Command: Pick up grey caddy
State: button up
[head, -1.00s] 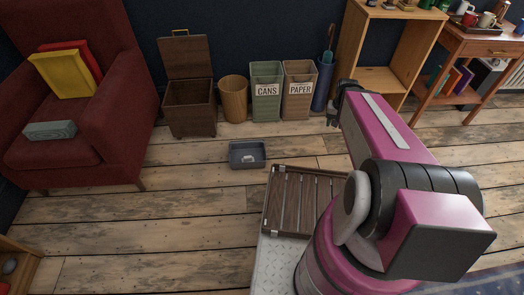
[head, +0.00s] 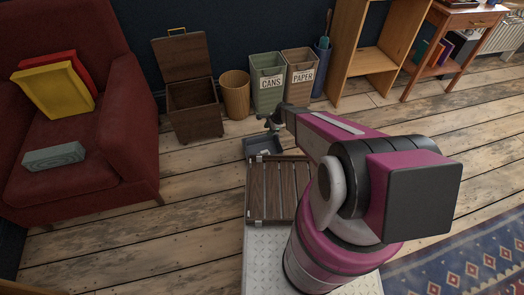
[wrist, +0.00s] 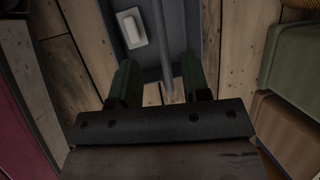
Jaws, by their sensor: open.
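The grey caddy (head: 252,148) is a low open tray on the wooden floor, partly hidden by my arm in the head view. In the wrist view the caddy (wrist: 182,38) lies beyond my fingers, with a thin grey bar along it and a small white item (wrist: 132,29) inside. My gripper (wrist: 160,80) is open and empty, its two green fingers on either side of the bar's near end. In the head view my gripper (head: 270,122) is over the caddy's far side. I cannot tell whether the fingers touch it.
A slatted wooden rack (head: 262,190) is close in front of the caddy. Behind stand an open wooden chest (head: 194,125), a wicker basket (head: 235,100), a green cans bin (head: 266,98) and a paper bin (head: 299,92). A red armchair (head: 110,140) is left, with bare floor between.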

jog(key=x, duration=0.7)
jog(key=shift+w+a+f, duration=0.1)
jog(key=shift+a+f, duration=0.15)
jog(key=shift+f, duration=0.05)
jog(key=shift+a+f, duration=0.1)
jog(key=shift+f, duration=0.15)
jog(key=shift+f, duration=0.25)
grip_shut()
